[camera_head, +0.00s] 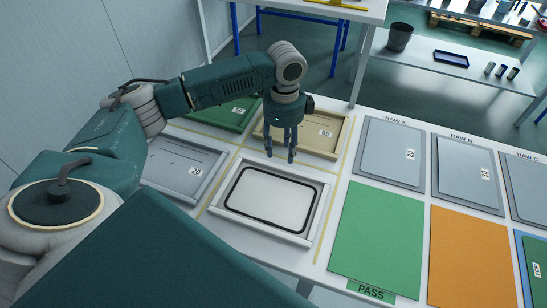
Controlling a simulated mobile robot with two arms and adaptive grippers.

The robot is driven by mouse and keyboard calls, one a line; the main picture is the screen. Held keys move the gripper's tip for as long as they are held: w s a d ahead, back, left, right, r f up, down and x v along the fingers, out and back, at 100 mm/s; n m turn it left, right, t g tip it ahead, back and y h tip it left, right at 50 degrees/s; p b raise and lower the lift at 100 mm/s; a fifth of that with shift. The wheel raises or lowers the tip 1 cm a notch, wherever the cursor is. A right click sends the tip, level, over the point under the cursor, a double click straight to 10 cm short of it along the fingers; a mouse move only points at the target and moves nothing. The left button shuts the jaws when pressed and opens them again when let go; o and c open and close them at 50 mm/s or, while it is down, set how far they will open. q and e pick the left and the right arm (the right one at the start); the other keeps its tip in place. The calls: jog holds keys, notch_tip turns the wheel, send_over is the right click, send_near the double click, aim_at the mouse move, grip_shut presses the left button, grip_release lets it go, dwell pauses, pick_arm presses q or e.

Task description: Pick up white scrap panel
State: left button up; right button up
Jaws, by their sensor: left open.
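A white panel (268,200) with a black rounded outline lies flat in a pale tray-like fixture (252,231) on the table, in front of me. It is the only white panel I can make out. My left gripper (281,157) points down above the back edge of that fixture, near the beige fixture behind it. Its fingers are apart with nothing visible between them. How high the fingertips are above the surface is hard to tell. My right gripper is not in view.
Around it are a grey fixture marked 20 (182,167), a beige fixture marked 60 (325,140) and a green one (224,114). To the right lie a green PASS area (378,238), an orange area (470,258) and grey raw panels (391,152).

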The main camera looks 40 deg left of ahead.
aim_at(283, 169)
pick_arm(q)
notch_tip(283, 169, down, 3)
jog(key=shift+r, duration=0.15)
jog(key=shift+f, duration=0.3)
notch_tip(283, 169, down, 5)
jog(key=shift+d+r+p, duration=0.1)
jog(key=shift+d+p, duration=0.05)
jog(key=shift+p, duration=0.8)
jog(key=shift+w+f, duration=0.1)
jog(key=shift+f, duration=0.15)
grip_shut()
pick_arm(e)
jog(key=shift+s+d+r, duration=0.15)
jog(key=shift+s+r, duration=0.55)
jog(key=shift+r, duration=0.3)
